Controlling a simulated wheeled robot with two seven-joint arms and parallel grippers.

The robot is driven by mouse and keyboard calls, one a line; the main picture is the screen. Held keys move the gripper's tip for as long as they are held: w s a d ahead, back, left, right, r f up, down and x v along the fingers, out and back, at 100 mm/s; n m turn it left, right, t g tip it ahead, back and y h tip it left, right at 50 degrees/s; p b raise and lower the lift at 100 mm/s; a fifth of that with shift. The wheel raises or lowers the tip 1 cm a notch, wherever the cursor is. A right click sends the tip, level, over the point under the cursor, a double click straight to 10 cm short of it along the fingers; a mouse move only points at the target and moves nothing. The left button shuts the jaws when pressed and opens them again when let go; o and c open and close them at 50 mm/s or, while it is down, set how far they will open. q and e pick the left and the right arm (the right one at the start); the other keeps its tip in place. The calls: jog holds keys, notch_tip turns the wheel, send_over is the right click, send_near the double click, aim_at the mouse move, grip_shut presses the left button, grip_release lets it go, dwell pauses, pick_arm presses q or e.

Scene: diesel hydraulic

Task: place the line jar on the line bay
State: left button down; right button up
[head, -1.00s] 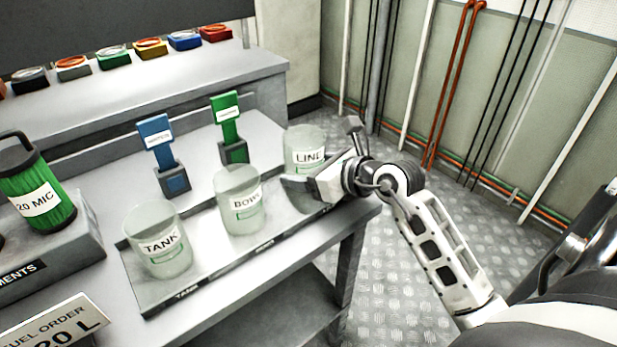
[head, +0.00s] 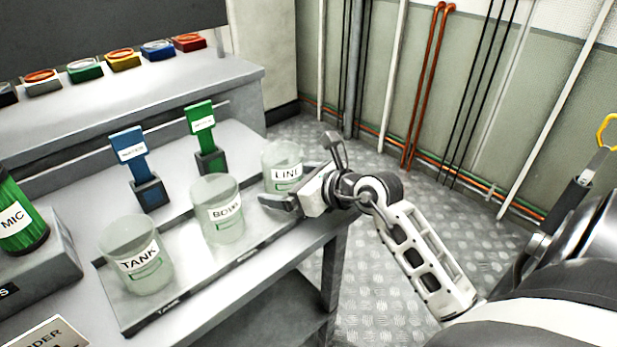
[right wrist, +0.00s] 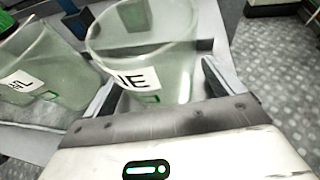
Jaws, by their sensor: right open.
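The line jar (head: 281,158) is a clear, greenish glass with a LINE label. It stands upright at the right end of the grey tray (head: 190,289), by the line bay, whose front label is hidden behind my gripper. My right gripper (head: 298,170) is open at the jar's right side. In the right wrist view the jar (right wrist: 145,65) stands between the two spread fingers, its label facing the palm. I cannot tell whether either finger touches it. My left gripper is not in view.
The bowl jar (head: 217,207) stands just left of the line jar, and the tank jar (head: 136,254) farther left. Blue (head: 130,155) and green (head: 203,128) upright tags stand behind. A green filter (head: 15,215) is at far left. Open floor lies right of the bench.

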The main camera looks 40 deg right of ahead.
jog(key=v, duration=1.1)
jog(key=shift+s+r, duration=0.1)
jog(key=shift+s, duration=0.15)
